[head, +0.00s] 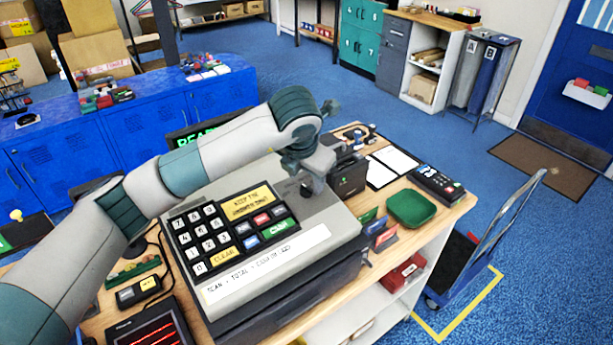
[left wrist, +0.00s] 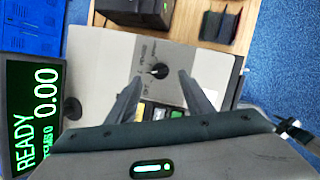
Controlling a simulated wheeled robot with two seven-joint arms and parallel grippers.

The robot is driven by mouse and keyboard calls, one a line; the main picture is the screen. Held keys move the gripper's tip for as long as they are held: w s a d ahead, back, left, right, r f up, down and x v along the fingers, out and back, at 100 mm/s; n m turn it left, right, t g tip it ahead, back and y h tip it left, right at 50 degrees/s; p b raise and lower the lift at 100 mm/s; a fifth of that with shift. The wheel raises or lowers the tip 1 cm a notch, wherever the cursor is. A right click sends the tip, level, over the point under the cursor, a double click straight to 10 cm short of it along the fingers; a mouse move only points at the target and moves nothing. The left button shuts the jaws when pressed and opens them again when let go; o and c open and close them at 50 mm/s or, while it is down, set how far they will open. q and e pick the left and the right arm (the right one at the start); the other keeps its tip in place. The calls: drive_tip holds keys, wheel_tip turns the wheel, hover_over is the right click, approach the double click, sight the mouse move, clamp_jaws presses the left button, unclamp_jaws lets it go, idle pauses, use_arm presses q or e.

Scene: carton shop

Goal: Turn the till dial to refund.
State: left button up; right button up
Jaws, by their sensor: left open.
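The till (head: 335,222) stands on the wooden counter, with a keypad and a grey top. Its dial (left wrist: 157,71) is a small black knob with a light mark, in the left wrist view. Small labels surround it, too blurred to read reliably, so I cannot tell its setting. My left gripper (head: 311,184) is over the till's top right part and hides the dial in the head view. In the left wrist view its two fingers (left wrist: 160,78) are apart, pointing toward the dial, one on each side; contact cannot be told. My right gripper is not in view.
The till's display (left wrist: 35,115) reads READY 0.00. A black box (head: 347,175) stands behind the till. A green tray (head: 411,207) and a card terminal (head: 437,184) lie to the right on the counter (head: 454,208). A trolley (head: 492,240) stands beyond.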

sight(307, 188)
use_arm(q)
drive_tip(key=shift+p+x, duration=0.65)
drive_tip(key=shift+x, duration=1.4)
drive_tip(key=c, duration=1)
